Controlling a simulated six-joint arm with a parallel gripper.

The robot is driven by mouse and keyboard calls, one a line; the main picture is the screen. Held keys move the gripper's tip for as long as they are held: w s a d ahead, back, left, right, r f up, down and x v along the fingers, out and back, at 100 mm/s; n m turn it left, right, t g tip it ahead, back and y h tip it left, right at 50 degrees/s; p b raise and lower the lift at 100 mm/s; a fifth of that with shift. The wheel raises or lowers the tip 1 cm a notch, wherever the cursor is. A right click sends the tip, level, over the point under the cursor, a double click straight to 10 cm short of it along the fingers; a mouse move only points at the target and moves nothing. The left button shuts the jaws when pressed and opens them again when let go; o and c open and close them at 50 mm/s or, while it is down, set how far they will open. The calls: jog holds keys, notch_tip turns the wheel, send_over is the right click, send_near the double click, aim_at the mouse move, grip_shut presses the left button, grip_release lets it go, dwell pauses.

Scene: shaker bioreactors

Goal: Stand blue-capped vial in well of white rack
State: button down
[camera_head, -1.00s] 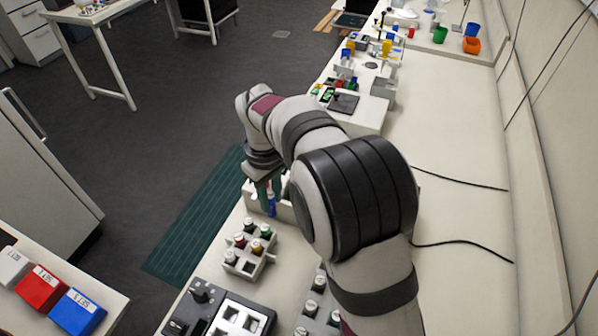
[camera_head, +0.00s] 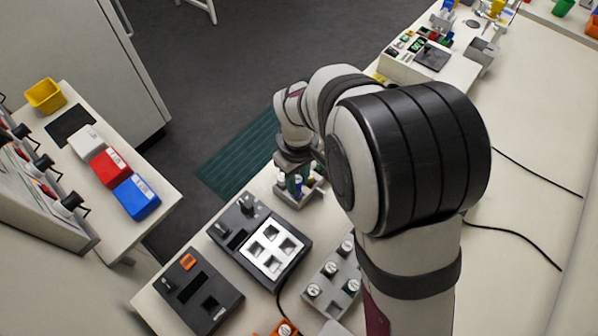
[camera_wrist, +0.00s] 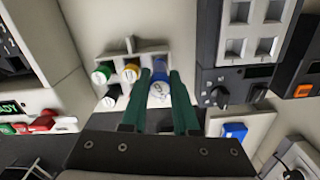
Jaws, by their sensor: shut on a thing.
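My gripper (camera_head: 293,180) is shut on the blue-capped vial (camera_wrist: 159,74), which shows blue with a pale round end between the green fingers in the wrist view. The small white rack (camera_wrist: 122,52) lies below and beside the fingers, with a green-topped vial, a yellow-topped vial and a dark-and-white-topped vial in it. In the head view the gripper overlaps this rack (camera_head: 292,200). The fingers hide part of the rack, and I cannot tell whether the held vial is inside a well or above it.
A black device with a white four-well plate (camera_head: 277,237) stands nearer, beside another black unit (camera_head: 199,290). A grey rack (camera_head: 330,282) holds several white-topped vials. Red (camera_head: 110,168) and blue (camera_head: 136,197) boxes sit on the left table. The right bench is mostly clear.

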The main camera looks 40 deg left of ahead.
aim_at(299, 180)
jog(key=shift+f, duration=0.85)
dwell(1.0)
jog(key=shift+f, duration=1.2)
jog(key=c, duration=0.6)
grip_release()
jog(key=shift+r, duration=3.55)
